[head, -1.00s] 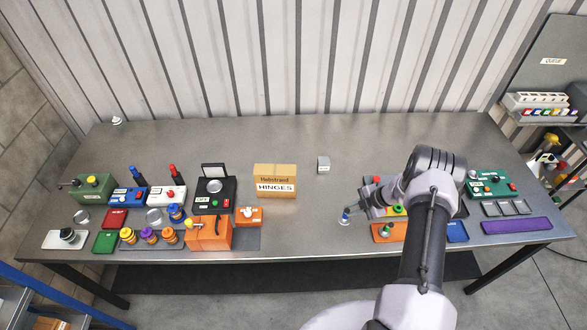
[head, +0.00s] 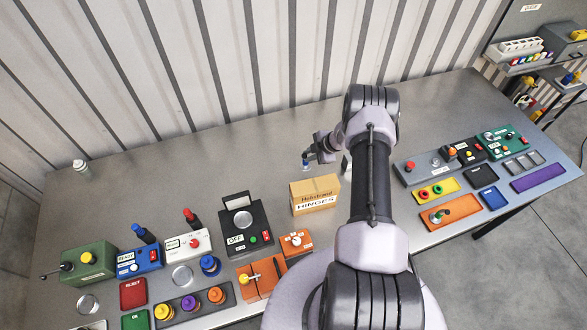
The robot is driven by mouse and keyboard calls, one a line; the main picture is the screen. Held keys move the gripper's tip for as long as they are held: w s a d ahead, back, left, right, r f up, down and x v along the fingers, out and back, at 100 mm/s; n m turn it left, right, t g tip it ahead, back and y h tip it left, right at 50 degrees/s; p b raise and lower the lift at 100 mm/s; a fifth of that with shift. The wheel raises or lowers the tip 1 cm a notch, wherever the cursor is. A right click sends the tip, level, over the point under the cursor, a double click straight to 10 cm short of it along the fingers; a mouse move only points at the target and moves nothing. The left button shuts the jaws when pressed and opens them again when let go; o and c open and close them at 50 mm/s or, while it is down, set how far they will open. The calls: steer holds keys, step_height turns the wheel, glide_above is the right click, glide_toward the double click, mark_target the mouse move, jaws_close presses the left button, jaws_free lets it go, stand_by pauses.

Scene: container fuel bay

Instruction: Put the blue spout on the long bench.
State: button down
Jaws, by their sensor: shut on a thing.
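My gripper (head: 314,153) is shut on the blue spout (head: 306,164), a small part with a blue upper section and a paler lower end. The gripper holds it over the back half of the long bench (head: 240,150), behind the cardboard HINGES box. The bench is a wide grey metal table. Whether the spout's lower end touches the bench top I cannot tell.
The cardboard box (head: 315,195) stands close in front of the gripper. A small grey block (head: 347,165) is partly hidden by my arm. A black scale-like device (head: 246,228) and several coloured stations fill the front left. An orange pad (head: 440,221) lies front right. The back left is mostly clear.

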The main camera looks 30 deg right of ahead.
steer(key=w+a+f+b, duration=0.1)
steer(key=a+f+b, duration=0.1)
steer(key=a+b, duration=0.2)
steer(key=w+a+f+b, duration=0.1)
steer(key=a+f+b, duration=0.1)
steer(key=a+b, duration=0.3)
steer(key=w+a+f+b, duration=0.1)
steer(key=w+a+b, duration=0.1)
steer(key=a+b, duration=0.2)
steer(key=shift+a+f+b, duration=0.3)
steer(key=shift+a+f, duration=0.1)
steer(key=shift+a, duration=0.3)
steer(key=shift+d+r+p, duration=0.1)
steer(key=shift+r+p, duration=0.2)
steer(key=shift+r, duration=0.05)
steer(key=c, duration=1.3)
jaws_free()
steer(key=shift+f, duration=0.1)
steer(key=shift+c, duration=0.2)
